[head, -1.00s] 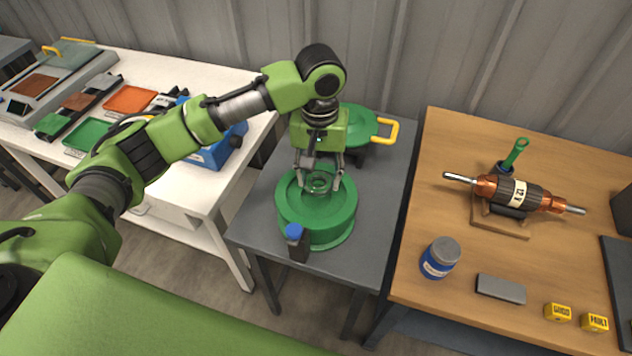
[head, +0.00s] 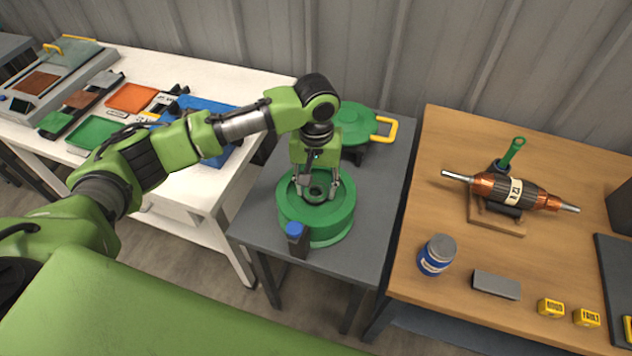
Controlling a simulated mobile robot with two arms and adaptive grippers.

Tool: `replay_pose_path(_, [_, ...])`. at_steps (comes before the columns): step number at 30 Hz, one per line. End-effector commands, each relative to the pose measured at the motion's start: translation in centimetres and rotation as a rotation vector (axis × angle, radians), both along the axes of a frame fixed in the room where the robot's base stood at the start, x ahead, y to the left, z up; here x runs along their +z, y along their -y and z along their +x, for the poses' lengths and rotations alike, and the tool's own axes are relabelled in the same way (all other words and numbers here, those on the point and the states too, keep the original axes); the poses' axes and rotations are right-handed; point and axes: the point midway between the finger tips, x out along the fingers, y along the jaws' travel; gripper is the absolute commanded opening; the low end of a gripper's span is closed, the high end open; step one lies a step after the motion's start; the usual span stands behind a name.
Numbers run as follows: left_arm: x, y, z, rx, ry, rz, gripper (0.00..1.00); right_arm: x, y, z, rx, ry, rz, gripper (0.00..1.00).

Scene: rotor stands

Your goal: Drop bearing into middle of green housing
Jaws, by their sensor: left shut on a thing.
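The green housing (head: 317,222) is a round, stepped green body on the grey table, in the middle of the head view. My left gripper (head: 316,194) points down over the middle of the housing, with a finger on each side of its centre. It is shut on the bearing (head: 316,190), a small dark ring between the fingertips, at or just above the housing's centre. I cannot tell whether the bearing touches the housing. My right gripper is not in view.
A green lid with a yellow handle (head: 357,127) lies behind. A rotor (head: 510,192) rests on a stand on the wooden table (head: 440,140). A white table (head: 190,75) holds trays.

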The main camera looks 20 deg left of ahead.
Motion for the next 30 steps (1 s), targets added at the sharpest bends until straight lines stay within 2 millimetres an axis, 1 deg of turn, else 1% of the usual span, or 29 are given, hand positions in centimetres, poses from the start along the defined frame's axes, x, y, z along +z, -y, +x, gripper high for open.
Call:
replay_pose_path(3, [-0.3, 0.0, 0.0, 0.0, -0.001, 0.0, 0.11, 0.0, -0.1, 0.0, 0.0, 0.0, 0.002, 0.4])
replay_pose_path(4, [-0.4, 0.0, -0.1, 0.0, -0.002, 0.001, 0.44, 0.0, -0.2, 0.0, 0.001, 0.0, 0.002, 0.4])
replay_pose_path(6, [-0.4, 0.0, -0.1, 0.0, -0.003, 0.001, 0.58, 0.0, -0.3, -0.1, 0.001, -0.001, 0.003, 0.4])
replay_pose_path(19, [-0.4, -0.1, -0.1, 0.001, -0.002, 0.002, 0.58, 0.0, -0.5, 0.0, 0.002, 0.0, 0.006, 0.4])
replay_pose_path(23, [0.0, -0.1, 0.0, 0.001, 0.001, 0.001, 0.58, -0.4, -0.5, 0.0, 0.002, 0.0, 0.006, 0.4])
replay_pose_path(26, [1.2, 0.0, 0.1, 0.0, 0.003, 0.0, 0.58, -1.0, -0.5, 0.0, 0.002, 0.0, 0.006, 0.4])
replay_pose_path(30, [4.3, 0.1, 0.1, 0.0, 0.004, -0.002, 0.58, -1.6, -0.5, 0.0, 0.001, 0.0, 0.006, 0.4])
